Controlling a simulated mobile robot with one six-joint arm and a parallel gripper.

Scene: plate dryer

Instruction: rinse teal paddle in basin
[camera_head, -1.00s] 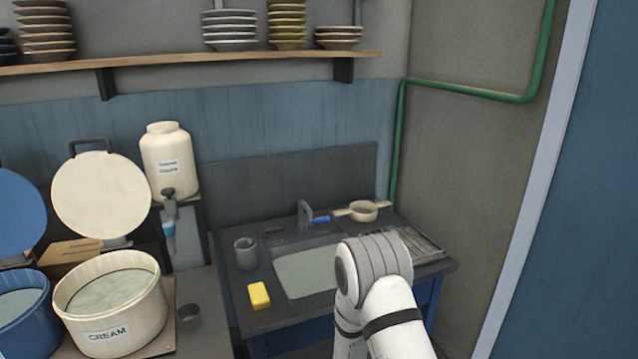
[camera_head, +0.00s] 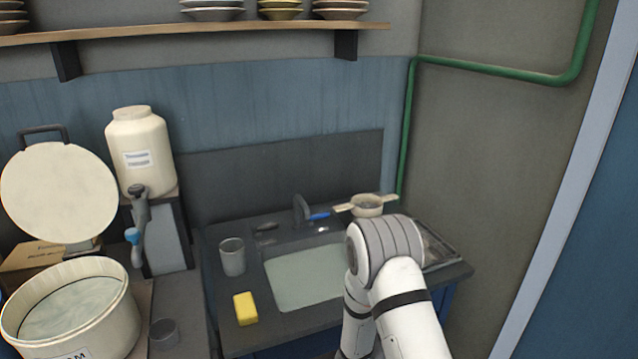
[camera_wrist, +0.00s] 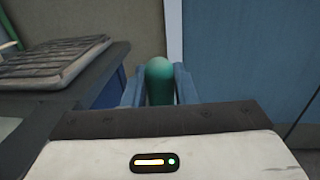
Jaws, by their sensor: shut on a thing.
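In the wrist view my gripper (camera_wrist: 159,92) is shut on the rounded end of a teal handle, the teal paddle (camera_wrist: 159,72). The rest of the paddle is hidden. The gripper is beside the counter, to the right of the ribbed drainer in that view. In the head view my arm shows at lower centre, but the gripper and paddle are hidden behind it. The basin (camera_head: 300,278), filled with pale liquid, is set in the dark counter, left of my arm. A tap (camera_head: 301,210) with a blue tip stands at its back edge.
A yellow sponge (camera_head: 245,308) and a grey cup (camera_head: 231,257) stand left of the basin. A two-handled strainer (camera_head: 367,205) is behind it. The ribbed drainer (camera_wrist: 50,62) lies right of the basin. A cream tub (camera_head: 70,315) and a dispenser (camera_head: 140,150) are at left.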

